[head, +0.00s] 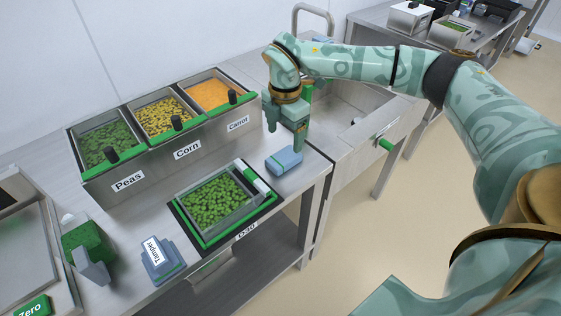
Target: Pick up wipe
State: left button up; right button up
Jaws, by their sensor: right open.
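The wipe looks like the folded blue cloth (283,161) lying on the steel counter, right of the green-rimmed tray of peas. My right gripper (285,139) points down just behind and above the cloth, with its fingers apart and nothing between them. It appears clear of the cloth, though the exact gap is hard to judge. My left gripper is not in view.
The pea tray (178,209) sits in front of bins labelled Peas (127,181), Corn (187,149) and Carrot (238,124). A sink (345,108) lies right of the gripper.

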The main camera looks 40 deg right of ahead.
aim_at(284, 156)
notch_tip(284, 156, down, 3)
jog(key=shift+r+b, duration=0.1)
jog(key=shift+b, duration=0.25)
notch_tip(284, 156, down, 5)
jog(key=b, duration=0.3)
jog(key=shift+w+f, duration=0.15)
jog(key=shift+f, duration=0.05)
jog(key=shift+r, duration=0.2)
jog(key=c, duration=1.1)
